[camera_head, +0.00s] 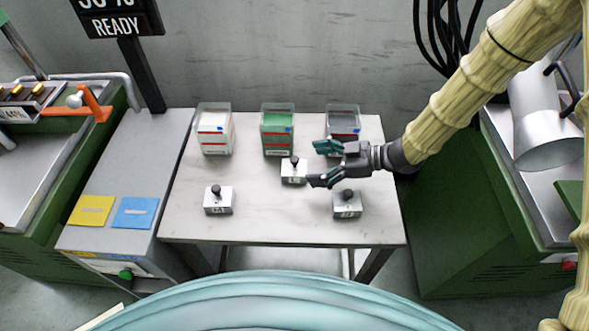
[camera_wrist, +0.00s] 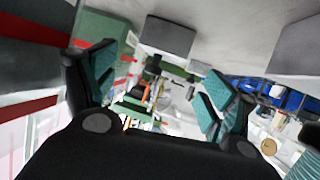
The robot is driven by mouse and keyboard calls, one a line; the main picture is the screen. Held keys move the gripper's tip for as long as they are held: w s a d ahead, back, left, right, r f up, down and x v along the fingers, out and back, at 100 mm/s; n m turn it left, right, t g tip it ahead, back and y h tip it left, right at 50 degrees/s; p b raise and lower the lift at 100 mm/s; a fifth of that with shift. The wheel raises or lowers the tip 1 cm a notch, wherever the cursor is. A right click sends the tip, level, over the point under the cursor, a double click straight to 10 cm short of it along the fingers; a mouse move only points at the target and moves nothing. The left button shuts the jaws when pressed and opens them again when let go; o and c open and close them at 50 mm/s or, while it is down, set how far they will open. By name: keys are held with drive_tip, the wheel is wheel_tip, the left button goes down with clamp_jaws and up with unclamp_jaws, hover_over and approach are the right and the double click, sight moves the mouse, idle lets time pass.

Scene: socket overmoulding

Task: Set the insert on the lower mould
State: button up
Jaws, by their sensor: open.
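Three small metal blocks with black knobs stand upright on the white table: one at the left (camera_head: 218,202), one in the middle (camera_head: 293,173) and one at the right (camera_head: 347,207). Their labels are too small to read surely, and I cannot tell which is the insert. My gripper (camera_head: 318,164) reaches in from the right, its teal fingers spread and empty beside the middle block. In the wrist view my gripper (camera_wrist: 160,85) shows nothing between its fingers, only a blurred, tilted background. I cannot make out the lower mould clearly.
Three clear bins stand along the table's back: white (camera_head: 214,140), green (camera_head: 278,140) and grey (camera_head: 343,122). A grey cabinet (camera_head: 150,150) with yellow and blue pads stands left. Green machines flank both sides. The table's (camera_head: 275,225) front middle is clear.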

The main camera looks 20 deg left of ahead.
sight(285, 167)
drive_tip(key=shift+p+x, duration=0.55)
drive_tip(key=shift+x, duration=2.75)
drive_tip(key=shift+s, duration=0.2)
drive_tip(key=shift+r, duration=0.1)
drive_tip(key=shift+c, duration=0.2)
drive_tip(key=c, duration=1.8)
drive_tip(key=shift+r, duration=0.1)
